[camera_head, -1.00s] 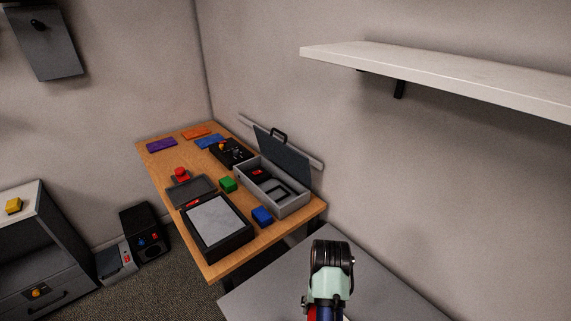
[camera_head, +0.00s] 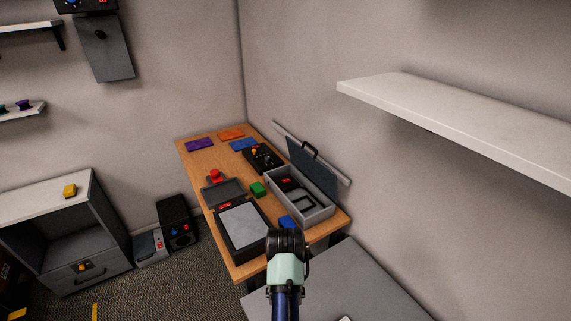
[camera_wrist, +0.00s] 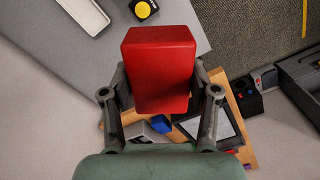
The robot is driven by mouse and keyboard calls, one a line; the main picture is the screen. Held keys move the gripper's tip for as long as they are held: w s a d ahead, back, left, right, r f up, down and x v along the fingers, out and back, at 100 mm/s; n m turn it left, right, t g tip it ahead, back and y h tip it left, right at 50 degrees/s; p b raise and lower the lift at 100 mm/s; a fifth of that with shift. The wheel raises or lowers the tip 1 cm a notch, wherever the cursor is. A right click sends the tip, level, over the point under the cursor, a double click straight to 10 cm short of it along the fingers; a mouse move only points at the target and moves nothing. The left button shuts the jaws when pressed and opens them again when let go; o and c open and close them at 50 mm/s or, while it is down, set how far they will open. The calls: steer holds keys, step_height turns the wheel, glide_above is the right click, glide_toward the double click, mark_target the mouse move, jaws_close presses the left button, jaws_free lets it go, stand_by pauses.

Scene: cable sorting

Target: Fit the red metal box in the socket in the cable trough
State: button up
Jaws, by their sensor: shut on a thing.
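The red metal box (camera_wrist: 160,68) is held between the two fingers of my gripper (camera_wrist: 162,85) in the wrist view. It is clear of any surface I can make out. In the head view my arm hides the gripper and the box. An open grey case (camera_head: 318,218) with a raised lid stands on the wooden table and has compartments inside, one with a dark-rimmed recess. I cannot tell for sure whether this case is the cable trough. A pale tray-like piece (camera_wrist: 96,14) lies on a grey surface in the wrist view.
The wooden table (camera_head: 195,168) holds a green block (camera_head: 258,189), a partly hidden blue block (camera_head: 286,221), a red button (camera_head: 215,175) and a black-framed panel (camera_head: 242,226). A grey table (camera_head: 350,285) is in front. A white shelf (camera_head: 440,115) juts out at right. A yellow button (camera_wrist: 143,9) shows in the wrist view.

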step_height(320, 180, up, 15)
steer(key=p, duration=1.2)
steer(key=shift+f, duration=0.1)
